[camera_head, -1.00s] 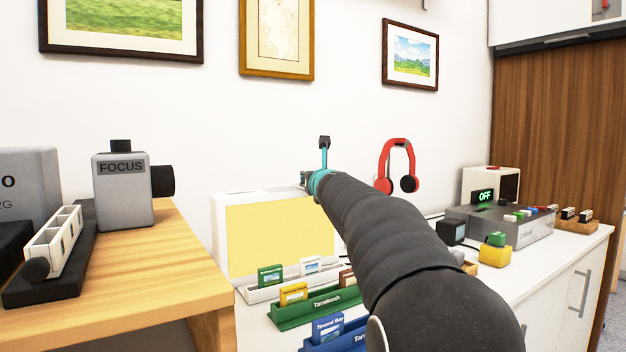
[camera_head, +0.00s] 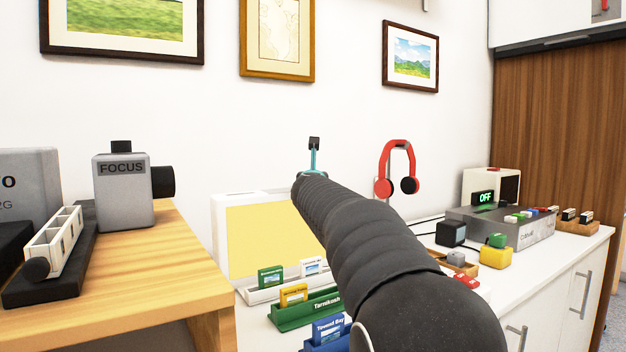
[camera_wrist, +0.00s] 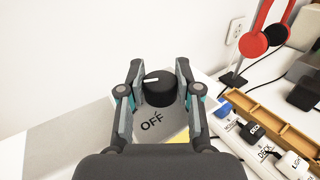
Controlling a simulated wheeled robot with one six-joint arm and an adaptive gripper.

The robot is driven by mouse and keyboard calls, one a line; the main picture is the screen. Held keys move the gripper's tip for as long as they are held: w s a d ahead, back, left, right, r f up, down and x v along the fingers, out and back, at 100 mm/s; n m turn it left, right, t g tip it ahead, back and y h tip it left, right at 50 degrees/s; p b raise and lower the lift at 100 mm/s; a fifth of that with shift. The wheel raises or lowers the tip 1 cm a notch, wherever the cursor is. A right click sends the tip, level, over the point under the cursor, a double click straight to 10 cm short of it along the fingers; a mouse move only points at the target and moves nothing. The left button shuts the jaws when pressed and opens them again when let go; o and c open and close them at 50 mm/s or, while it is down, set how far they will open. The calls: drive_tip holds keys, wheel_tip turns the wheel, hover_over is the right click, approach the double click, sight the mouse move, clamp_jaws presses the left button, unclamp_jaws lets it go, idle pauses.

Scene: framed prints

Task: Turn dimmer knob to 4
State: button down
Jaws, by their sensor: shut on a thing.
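The black dimmer knob (camera_wrist: 159,92) shows in the wrist view on a light grey face, with the word OFF printed below it. A white mark on its top lies toward its upper left edge. My gripper (camera_wrist: 158,72) has one finger on each side of the knob and is shut on it. In the head view, my gripper's jaws and the knob are hidden by my arm; only a teal and black part of the gripper (camera_head: 314,155) sticks up past it. I cannot read any number around the knob.
A white box with a yellow panel (camera_head: 268,240) stands left of my arm. Cartridges in racks (camera_head: 305,302) lie in front of it. Red headphones (camera_head: 397,165) on a stand and a grey device showing OFF (camera_head: 500,225) are to the right. A wooden table (camera_head: 150,270) is at left.

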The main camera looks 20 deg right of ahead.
drive_tip(key=shift+a+r+m+h, duration=0.15)
drive_tip(key=shift+m+h, duration=0.25)
drive_tip(key=shift+h, duration=0.2)
drive_tip(key=shift+m+g+h, duration=0.8)
drive_tip(key=shift+g+h, duration=0.1)
drive_tip(key=shift+h, duration=0.5)
drive_tip(key=c, duration=0.8)
unclamp_jaws()
drive_tip(key=shift+o, duration=0.2)
drive_tip(key=v, duration=1.2)
drive_tip(key=shift+r, duration=0.1)
